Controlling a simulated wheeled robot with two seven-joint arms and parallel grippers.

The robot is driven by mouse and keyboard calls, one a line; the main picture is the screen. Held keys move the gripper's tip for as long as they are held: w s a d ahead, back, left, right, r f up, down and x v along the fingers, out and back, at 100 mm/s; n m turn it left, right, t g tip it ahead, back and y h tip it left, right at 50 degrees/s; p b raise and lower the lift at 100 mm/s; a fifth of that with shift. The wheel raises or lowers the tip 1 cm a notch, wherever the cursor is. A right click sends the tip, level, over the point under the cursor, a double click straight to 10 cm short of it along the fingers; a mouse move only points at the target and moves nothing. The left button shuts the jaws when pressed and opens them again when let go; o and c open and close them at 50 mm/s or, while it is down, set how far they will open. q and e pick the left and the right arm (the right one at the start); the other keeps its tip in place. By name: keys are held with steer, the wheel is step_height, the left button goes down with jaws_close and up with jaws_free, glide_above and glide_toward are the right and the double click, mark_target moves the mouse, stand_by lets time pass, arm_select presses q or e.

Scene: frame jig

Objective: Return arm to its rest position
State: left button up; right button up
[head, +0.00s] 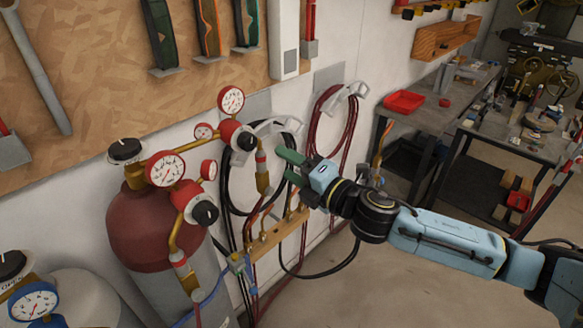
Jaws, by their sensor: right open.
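My right arm (445,240) reaches in from the right edge across the middle of the head view. My right gripper (284,164), with green fingers, is open and points left. It is in front of the wall, near the coiled black hose (232,190) and the gauges in the picture. Nothing shows between its fingers. I cannot tell whether it touches the hose or fittings behind it. My left gripper is not in view.
A dark red gas cylinder (150,228) with gauges (166,169) stands at left. A red hose (337,132) hangs behind my gripper. Floor (400,295) shows clear below my arm.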

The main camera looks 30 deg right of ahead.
stand_by(0.3)
steer(key=w+d+f+m+g+h+b, duration=0.15)
steer(key=d+f+m, duration=0.25)
steer(key=f, duration=0.8)
steer(key=d+f+m+g+h+b, duration=0.2)
steer(key=d+f+m+h+b, duration=0.15)
steer(key=f, duration=0.85)
steer(key=s+d+f+m+g+h+b, duration=0.1)
steer(key=s+f+m+g, duration=0.3)
steer(key=f, duration=0.8)
steer(key=s+d+f+m+h+b, duration=0.1)
steer(key=s+d+f+m, duration=0.15)
steer(key=s+f, duration=0.65)
steer(key=s+a+f+m+g+b, duration=0.3)
steer(key=s+f+m+g, duration=0.2)
steer(key=s+f, duration=1.3)
steer(key=s+a+f+m+g+b, duration=0.1)
steer(key=s+a+f+m, duration=0.1)
steer(key=s, duration=0.6)
steer(key=s+a+f+m+g+b, duration=0.1)
steer(key=s+a+f+m+g, duration=0.1)
steer(key=s+a+f, duration=0.2)
steer(key=s+f, duration=0.3)
steer(key=s, duration=0.1)
steer(key=shift+s+a+f+y, duration=0.15)
steer(key=shift+s+f+y, duration=0.05)
steer(key=shift+s+y, duration=0.2)
steer(key=shift+w+g, duration=0.1)
steer(key=shift+g, duration=0.15)
